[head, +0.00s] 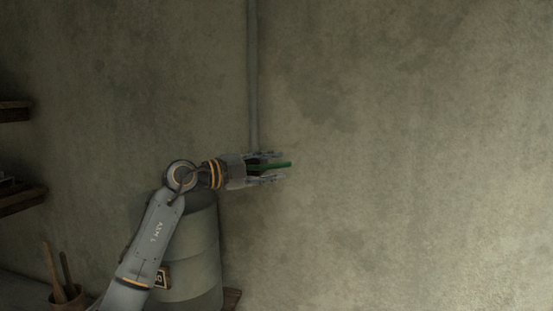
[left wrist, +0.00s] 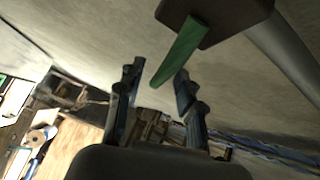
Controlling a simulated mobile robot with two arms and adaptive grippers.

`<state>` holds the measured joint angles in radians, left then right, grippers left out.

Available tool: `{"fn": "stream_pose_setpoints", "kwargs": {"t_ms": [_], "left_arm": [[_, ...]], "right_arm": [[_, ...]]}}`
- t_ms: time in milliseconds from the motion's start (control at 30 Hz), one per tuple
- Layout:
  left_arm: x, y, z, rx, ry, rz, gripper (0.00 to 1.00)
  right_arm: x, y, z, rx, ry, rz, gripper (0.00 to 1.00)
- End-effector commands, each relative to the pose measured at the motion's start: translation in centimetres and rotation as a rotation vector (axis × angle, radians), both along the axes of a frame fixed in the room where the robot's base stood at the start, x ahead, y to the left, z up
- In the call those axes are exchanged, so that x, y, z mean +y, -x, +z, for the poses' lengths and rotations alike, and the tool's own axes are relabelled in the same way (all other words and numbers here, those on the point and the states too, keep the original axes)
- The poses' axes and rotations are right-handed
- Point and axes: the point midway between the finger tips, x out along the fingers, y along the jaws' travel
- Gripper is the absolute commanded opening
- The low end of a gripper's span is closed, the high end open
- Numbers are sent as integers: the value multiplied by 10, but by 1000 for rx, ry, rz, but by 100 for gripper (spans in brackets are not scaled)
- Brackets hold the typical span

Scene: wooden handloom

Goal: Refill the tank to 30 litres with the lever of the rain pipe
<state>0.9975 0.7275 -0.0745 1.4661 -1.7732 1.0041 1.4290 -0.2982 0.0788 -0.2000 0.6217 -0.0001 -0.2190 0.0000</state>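The rain pipe (head: 252,75) runs down the wall and shows as a grey tube in the left wrist view (left wrist: 285,55). Its green lever (head: 284,164) points right in the head view. In the left wrist view the lever (left wrist: 181,50) comes out of a dark block (left wrist: 232,14). My left gripper (head: 281,166) is open, its fingers on either side of the lever. In the left wrist view the lever's end lies between the fingertips (left wrist: 158,82), with gaps visible. The grey barrel-like tank (head: 200,245) stands below, partly hidden by my left arm. My right gripper is out of view.
A small framed sign (head: 162,277) is on the tank's front, partly behind my arm. Wooden shelves (head: 20,201) are at the left, above a pot with sticks (head: 66,292). The wall (head: 420,160) to the right is bare.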

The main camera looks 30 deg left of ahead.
Motion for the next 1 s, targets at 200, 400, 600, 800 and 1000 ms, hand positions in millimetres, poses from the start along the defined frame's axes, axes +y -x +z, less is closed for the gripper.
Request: {"fn": "stream_pose_setpoints", "kwargs": {"t_ms": [200, 400, 600, 800, 1000], "left_arm": [[-7, -11, 0, 0, -2, 0, 36], [-7, -11, -1, 0, -2, 1, 36], [-6, -11, -1, 1, -1, 1, 4], [-6, -11, -1, 0, -1, 0, 0], [-4, -11, -1, 0, 6, 0, 0]], "right_arm": [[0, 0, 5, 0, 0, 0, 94], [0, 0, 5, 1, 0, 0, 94], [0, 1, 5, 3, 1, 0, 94], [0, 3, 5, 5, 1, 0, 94], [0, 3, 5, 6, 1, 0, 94]]}}
